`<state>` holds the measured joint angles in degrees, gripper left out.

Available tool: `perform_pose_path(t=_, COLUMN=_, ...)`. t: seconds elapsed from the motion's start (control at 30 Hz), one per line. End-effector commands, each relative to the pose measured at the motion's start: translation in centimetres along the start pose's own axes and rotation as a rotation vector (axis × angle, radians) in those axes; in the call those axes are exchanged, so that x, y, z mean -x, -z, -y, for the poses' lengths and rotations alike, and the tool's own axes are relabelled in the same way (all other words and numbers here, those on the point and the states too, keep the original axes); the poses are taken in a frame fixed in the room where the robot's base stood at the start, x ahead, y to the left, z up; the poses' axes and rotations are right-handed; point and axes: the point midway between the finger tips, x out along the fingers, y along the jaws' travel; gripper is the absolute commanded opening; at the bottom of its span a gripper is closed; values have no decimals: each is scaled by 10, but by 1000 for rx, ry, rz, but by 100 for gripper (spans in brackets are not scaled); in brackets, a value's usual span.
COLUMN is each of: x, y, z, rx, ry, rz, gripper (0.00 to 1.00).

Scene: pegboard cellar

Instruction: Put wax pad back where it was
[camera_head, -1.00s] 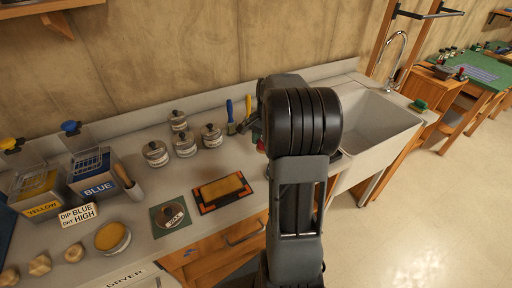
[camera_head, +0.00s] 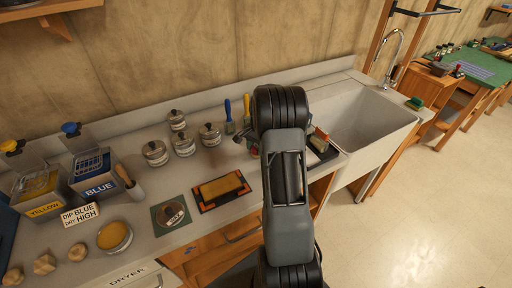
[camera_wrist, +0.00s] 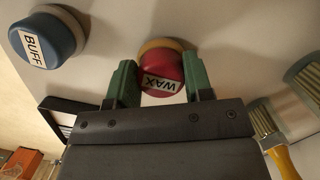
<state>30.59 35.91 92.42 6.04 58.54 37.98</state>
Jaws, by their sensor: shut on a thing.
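The wax pad (camera_wrist: 163,76) is a round red pad with a white WAX label and a yellowish underside, in the wrist view. My gripper (camera_wrist: 160,88) has its two green fingers on either side of it, shut on it. The pad is close to a pale grey surface; I cannot tell whether it touches it.
A blue BUFF pad (camera_wrist: 49,36) sits left of the wax pad in the wrist view. A yellow-handled brush (camera_wrist: 281,155) is at lower right. In the head view, several lidded jars (camera_head: 183,144), an orange-cornered mat (camera_head: 222,203) and a sink (camera_head: 366,127) flank my arm.

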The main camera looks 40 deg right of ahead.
Motion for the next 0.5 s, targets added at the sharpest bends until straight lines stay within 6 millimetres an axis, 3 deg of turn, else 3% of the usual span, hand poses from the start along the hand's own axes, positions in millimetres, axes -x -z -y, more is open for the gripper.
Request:
perform_pose_path(t=0.37, x=-4, y=1, z=0, rx=0, ry=0, rz=-1, gripper=21)
perform_pose_path(t=0.4, x=-4, y=1, z=0, rx=0, ry=0, rz=-1, gripper=50)
perform_pose_path(t=0.5, x=-3, y=0, z=0, rx=0, ry=0, rz=-1, gripper=59)
